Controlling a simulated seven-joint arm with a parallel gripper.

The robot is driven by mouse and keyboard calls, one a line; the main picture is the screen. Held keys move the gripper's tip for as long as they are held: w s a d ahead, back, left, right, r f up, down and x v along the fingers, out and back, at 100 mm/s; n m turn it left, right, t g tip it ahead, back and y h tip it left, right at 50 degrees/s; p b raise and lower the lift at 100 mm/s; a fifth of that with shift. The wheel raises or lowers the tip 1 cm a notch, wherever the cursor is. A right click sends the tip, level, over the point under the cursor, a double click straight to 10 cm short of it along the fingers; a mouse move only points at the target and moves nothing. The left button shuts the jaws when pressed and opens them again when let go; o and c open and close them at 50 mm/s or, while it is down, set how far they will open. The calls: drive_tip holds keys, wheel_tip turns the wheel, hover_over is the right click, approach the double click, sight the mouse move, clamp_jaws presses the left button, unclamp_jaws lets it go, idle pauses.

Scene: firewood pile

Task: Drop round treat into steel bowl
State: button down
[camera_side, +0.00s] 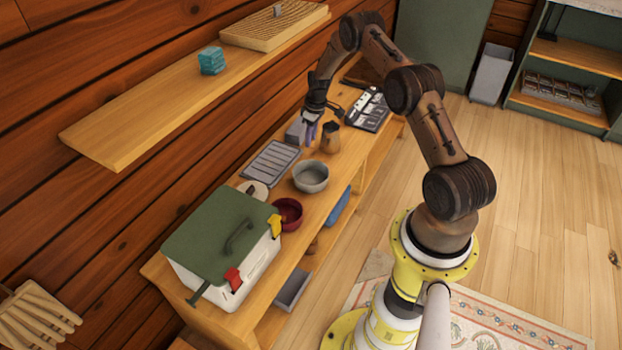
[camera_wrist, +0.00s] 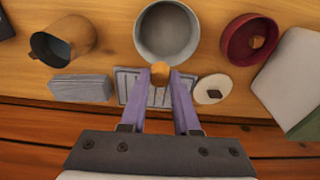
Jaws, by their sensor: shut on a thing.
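My gripper (camera_wrist: 160,82) has two purple fingers shut on the round treat (camera_wrist: 160,69), a small orange-brown ball at the fingertips. In the side view my gripper (camera_side: 309,141) hangs above the bench, behind the steel bowl (camera_side: 311,178). The treat cannot be made out there. The steel bowl is grey and round and stands upright on the bench. In the wrist view the steel bowl (camera_wrist: 146,35) lies just past the fingertips, and its visible inside looks empty. The treat overlaps the bowl's near rim in that picture.
A dark red bowl (camera_wrist: 236,50) holding a small brown piece stands right of the steel bowl. A copper mug (camera_side: 330,140), grey block (camera_wrist: 80,88), ribbed tray (camera_side: 268,163) and pale disc (camera_wrist: 214,88) surround it. A green-lidded cooler (camera_side: 222,237) stands at the bench's near end.

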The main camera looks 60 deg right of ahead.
wheel_tip(320, 180, down, 6)
drive_tip(key=shift+s+d+f, duration=0.2)
drive_tip(key=shift+s+d, duration=0.15)
drive_tip(key=shift+s, duration=0.05)
idle(0.4)
drive_tip(key=c, duration=0.6)
unclamp_jaws()
drive_tip(key=shift+o, duration=0.2)
wheel_tip(320, 180, up, 14)
drive_tip(key=s, duration=0.1)
drive_tip(key=shift+s+f, duration=0.15)
drive_tip(key=shift+s, duration=0.2)
